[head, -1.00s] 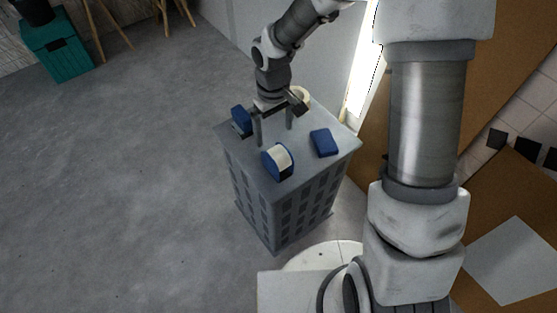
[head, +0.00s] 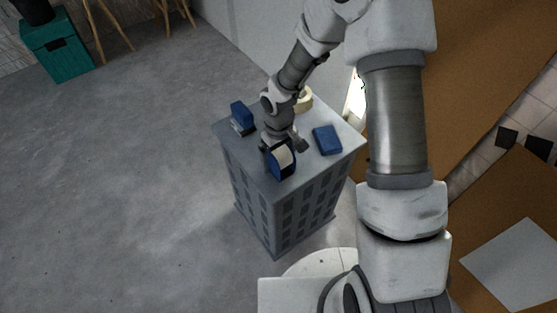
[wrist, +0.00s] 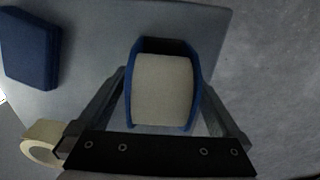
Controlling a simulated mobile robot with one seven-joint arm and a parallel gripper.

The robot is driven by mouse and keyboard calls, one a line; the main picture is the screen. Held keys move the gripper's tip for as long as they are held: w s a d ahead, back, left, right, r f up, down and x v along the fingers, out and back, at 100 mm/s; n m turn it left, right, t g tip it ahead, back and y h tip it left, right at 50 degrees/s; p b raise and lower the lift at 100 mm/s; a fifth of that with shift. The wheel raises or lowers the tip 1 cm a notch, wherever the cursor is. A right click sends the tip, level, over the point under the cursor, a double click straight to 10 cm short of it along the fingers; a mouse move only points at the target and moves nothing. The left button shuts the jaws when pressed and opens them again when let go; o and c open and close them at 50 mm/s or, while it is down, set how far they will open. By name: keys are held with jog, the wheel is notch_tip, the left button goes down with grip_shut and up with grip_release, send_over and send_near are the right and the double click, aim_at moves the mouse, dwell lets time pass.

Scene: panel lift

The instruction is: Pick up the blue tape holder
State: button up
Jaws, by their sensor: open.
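The blue tape holder (head: 281,160) with a cream roll stands near the front edge of a grey cabinet top. In the wrist view the tape holder (wrist: 162,90) sits between the two open fingers of my gripper (wrist: 165,110), with one finger on each side. The fingers look close to its sides, but I cannot tell whether they touch. In the head view my gripper (head: 284,148) is right at the holder and partly hides it.
The grey cabinet (head: 290,205) also bears a blue box (head: 327,139) at right, a blue stapler-like item (head: 241,118) at left and a cream tape roll (head: 304,99) at the back. A teal box (head: 57,48) stands far off. Floor to the left is clear.

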aim_at(279, 149)
jog(key=shift+f, duration=0.45)
jog(key=shift+r, duration=0.1)
grip_shut()
jog(key=shift+r, duration=0.15)
notch_tip(279, 149, up, 4)
jog(key=shift+r+p, duration=0.25)
jog(key=shift+p, duration=0.75)
jog(key=d+r+p, duration=0.3)
jog(key=d+r, duration=0.3)
jog(key=d, duration=0.5)
jog(key=shift+w+d, duration=0.3)
jog(key=shift+r, duration=0.1)
